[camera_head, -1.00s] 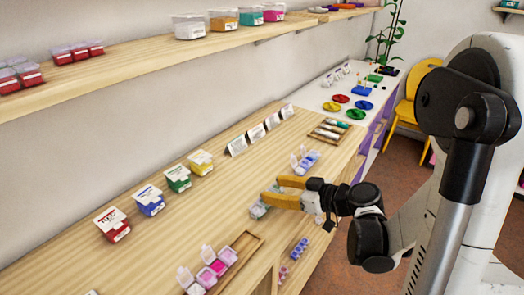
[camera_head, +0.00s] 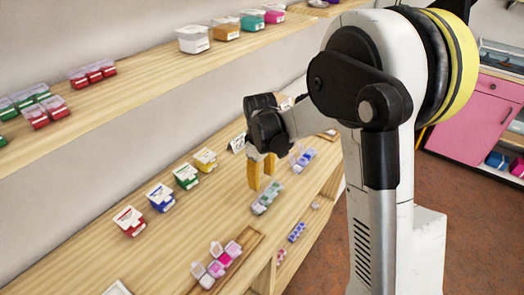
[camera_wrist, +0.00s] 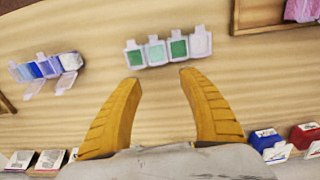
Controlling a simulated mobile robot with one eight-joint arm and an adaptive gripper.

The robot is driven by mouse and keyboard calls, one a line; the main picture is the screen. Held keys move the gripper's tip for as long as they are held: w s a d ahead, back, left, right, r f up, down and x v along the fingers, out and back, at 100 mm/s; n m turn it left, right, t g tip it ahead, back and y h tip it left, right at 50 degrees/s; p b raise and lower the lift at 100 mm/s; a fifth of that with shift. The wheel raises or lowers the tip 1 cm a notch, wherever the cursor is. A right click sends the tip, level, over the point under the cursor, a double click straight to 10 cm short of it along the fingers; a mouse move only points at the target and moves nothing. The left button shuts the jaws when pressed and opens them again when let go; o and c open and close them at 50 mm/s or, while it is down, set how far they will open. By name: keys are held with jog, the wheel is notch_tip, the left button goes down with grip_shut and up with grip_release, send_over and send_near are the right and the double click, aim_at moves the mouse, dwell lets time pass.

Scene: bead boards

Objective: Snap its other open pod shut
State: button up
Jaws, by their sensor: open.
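My gripper (camera_head: 261,178) is open and empty, its yellow fingers pointing down above the table. In the wrist view its fingertips (camera_wrist: 160,76) sit apart, just short of a green pod strip (camera_wrist: 157,54). That strip (camera_head: 266,197) has dark green, pale teal and whitish pods; their lids look shut. A blue pod strip (camera_wrist: 46,68) lies to its left in the wrist view, with two clear lids sticking out open; in the head view it (camera_head: 307,160) is behind the gripper. A pink pod strip (camera_head: 222,257) at the front shows raised lids.
The pink strip lies by a wooden tray (camera_head: 255,237). A row of red, blue (camera_head: 160,197), green and yellow labelled boxes stands along the wall side. A shelf (camera_head: 150,85) with more containers runs above. Bare table lies between the strips and the boxes.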

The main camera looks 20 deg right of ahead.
notch_tip(320, 180, up, 10)
jog(key=p, duration=0.2)
jog(key=shift+s+f+p, duration=0.2)
jog(key=shift+s+p, duration=0.1)
jog(key=s+r+m+t+b, duration=0.1)
jog(key=s+r+m+t, duration=0.1)
jog(key=s, duration=0.8)
jog(key=s+r+m+t+b, duration=0.2)
jog(key=s+m+t, duration=0.3)
jog(key=s, duration=0.5)
jog(key=shift+d+r, duration=0.15)
jog(key=shift+r, duration=0.45)
